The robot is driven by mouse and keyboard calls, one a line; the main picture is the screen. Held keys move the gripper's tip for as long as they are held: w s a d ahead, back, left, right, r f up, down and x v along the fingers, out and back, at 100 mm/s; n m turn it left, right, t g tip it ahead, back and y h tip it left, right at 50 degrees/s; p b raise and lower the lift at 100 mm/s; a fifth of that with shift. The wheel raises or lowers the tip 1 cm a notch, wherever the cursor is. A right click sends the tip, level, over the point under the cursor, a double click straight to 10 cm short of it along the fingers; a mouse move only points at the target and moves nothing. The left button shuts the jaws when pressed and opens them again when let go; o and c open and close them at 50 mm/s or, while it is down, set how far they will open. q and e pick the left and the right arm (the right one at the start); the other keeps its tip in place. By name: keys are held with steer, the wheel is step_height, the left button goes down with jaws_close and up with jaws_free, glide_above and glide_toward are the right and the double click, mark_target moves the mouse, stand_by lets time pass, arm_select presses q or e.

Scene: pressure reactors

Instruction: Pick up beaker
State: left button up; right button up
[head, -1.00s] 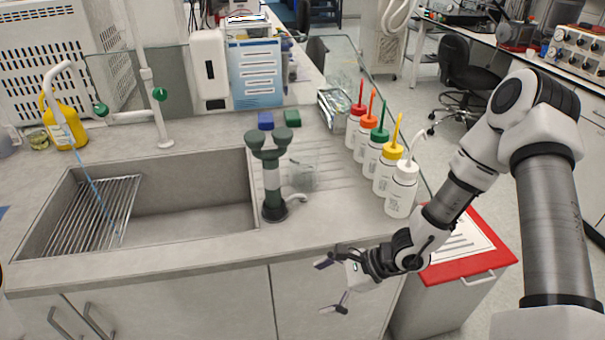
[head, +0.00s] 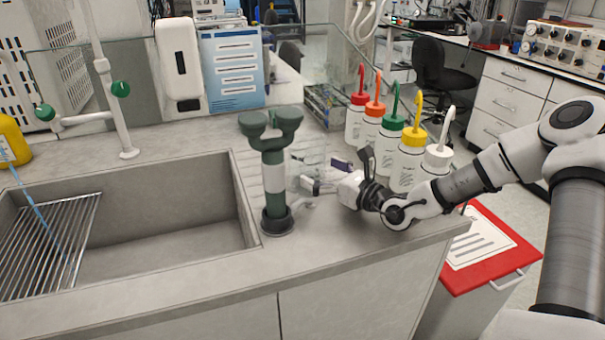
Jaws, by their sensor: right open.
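The beaker (head: 302,168) is clear glass and stands on the ribbed drainboard right of the sink, just behind and right of the green eyewash fixture. Its outline is faint, and its left side is partly covered by the fixture. My right gripper (head: 325,175) reaches in from the right, low over the counter. It is open, with its purple-tipped fingers pointing left toward the beaker. It looks close to the beaker, but I cannot tell whether they touch. My left gripper is not in view.
The green eyewash fixture (head: 274,170) stands close left of the fingers. Several wash bottles with coloured caps stand behind my right gripper, including a yellow-capped one (head: 408,165). The sink (head: 150,240) lies at left. A red-topped bin (head: 500,275) stands below the counter at right.

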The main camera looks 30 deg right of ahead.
steer(key=b+x, duration=0.1)
steer(key=x, duration=0.5)
steer(key=shift+a+r, duration=0.1)
steer(key=shift+r, duration=0.05)
steer(key=c, duration=1.1)
